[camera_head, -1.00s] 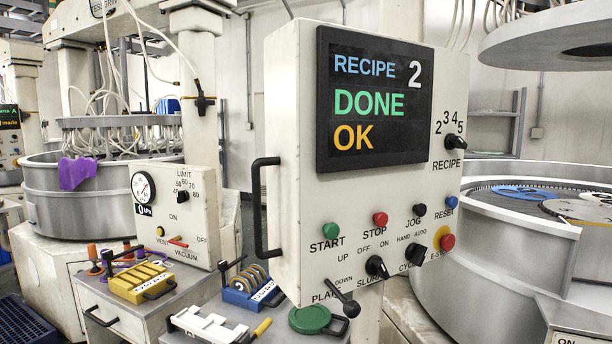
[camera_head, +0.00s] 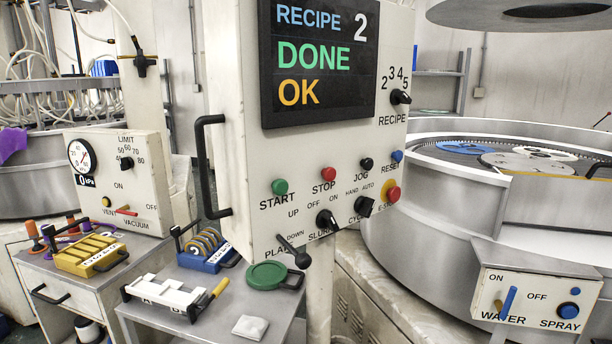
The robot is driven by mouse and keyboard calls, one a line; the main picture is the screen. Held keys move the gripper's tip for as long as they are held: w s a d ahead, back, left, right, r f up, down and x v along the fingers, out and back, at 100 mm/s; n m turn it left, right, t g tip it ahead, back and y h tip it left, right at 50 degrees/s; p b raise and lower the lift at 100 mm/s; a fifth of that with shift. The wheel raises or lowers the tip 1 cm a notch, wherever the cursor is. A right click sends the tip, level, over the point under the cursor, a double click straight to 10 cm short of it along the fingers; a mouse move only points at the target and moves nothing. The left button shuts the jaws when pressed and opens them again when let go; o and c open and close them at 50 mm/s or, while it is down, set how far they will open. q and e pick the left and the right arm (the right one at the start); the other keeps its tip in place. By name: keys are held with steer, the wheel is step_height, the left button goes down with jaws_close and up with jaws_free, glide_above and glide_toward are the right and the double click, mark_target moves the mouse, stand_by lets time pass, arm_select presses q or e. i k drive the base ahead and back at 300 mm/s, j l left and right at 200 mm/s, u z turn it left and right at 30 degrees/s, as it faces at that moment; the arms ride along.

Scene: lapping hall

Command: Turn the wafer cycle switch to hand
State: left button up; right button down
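The cycle switch (camera_head: 364,206) is a black knob at the lower right of the white control panel (camera_head: 235,150). HAND is printed at its upper left and AUTO at its upper right. The knob appears tilted toward the AUTO side, though its exact pointing is hard to tell at this size. Its label is partly covered by the knob. The panel's screen (camera_head: 318,60) reads RECIPE 2, DONE, OK. Neither of my grippers is in view.
The red emergency stop (camera_head: 393,193) sits close right of the switch, and the slurry knob (camera_head: 326,222) and plate lever (camera_head: 294,252) sit to its left. A black handle (camera_head: 208,165) juts from the panel's left side. A water and spray box (camera_head: 535,300) stands lower right.

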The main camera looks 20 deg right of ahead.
mark_target(365, 205)
steer(key=z, duration=1.05)
